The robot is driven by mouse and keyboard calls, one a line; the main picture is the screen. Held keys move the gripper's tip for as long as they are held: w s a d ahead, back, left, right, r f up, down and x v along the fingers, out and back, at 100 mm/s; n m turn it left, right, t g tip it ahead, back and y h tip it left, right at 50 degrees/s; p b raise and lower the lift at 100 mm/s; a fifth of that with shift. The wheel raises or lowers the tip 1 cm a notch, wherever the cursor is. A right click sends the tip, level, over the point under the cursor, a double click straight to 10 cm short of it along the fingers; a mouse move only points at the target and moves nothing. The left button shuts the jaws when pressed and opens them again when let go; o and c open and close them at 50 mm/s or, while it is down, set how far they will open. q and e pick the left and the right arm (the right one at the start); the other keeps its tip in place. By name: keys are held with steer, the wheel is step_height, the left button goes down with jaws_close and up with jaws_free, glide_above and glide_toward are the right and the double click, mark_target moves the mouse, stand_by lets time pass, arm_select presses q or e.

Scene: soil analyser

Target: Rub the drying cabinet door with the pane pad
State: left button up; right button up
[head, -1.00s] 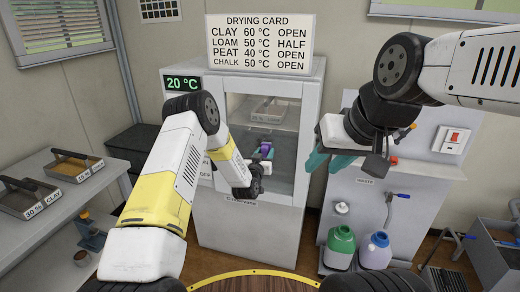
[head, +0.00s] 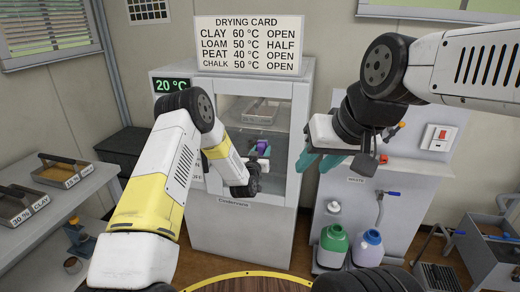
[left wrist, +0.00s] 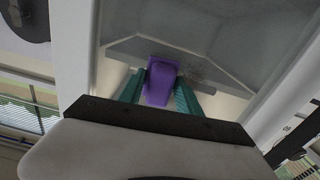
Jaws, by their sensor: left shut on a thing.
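The drying cabinet (head: 240,232) stands in the middle of the head view. Its door has a glass pane (head: 278,182), with a tray visible behind it. My left gripper (head: 258,152) is in front of the pane, shut on the purple pane pad (head: 263,147). In the left wrist view the pad (left wrist: 162,82) sits between the teal fingers, its far end at the pane. I cannot tell whether it touches. Dark speckles show on the pane right beside the pad. My right gripper (head: 333,162) is open and empty, right of the cabinet's front.
A drying card (head: 249,45) stands on top of the cabinet. A bench (head: 60,215) with soil trays is at left. A round wooden table edge (head: 250,278) is in front.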

mark_target(250, 140)
arm_select(q)
steer(key=shift+w+a, duration=0.4)
steer(key=shift+a, duration=0.75)
steer(key=shift+w+a, duration=0.35)
steer(key=shift+a, duration=0.75)
steer(key=shift+w+a, duration=0.4)
steer(key=shift+a, duration=0.75)
steer(key=shift+w+d+r, duration=0.1)
steer(key=shift+r, duration=0.8)
steer(key=shift+s+d+r, duration=0.1)
steer(key=shift+s+d, duration=0.1)
steer(key=shift+d, duration=0.35)
steer(key=shift+s+d, duration=0.4)
steer(key=shift+d, duration=0.7)
steer(key=shift+s+d, duration=0.35)
steer(key=shift+d, duration=0.75)
steer(key=shift+s+d, duration=0.4)
steer(key=shift+d, duration=0.7)
steer(key=shift+s, duration=0.1)
steer(key=shift+v, duration=2.95)
steer(key=shift+a, duration=0.1)
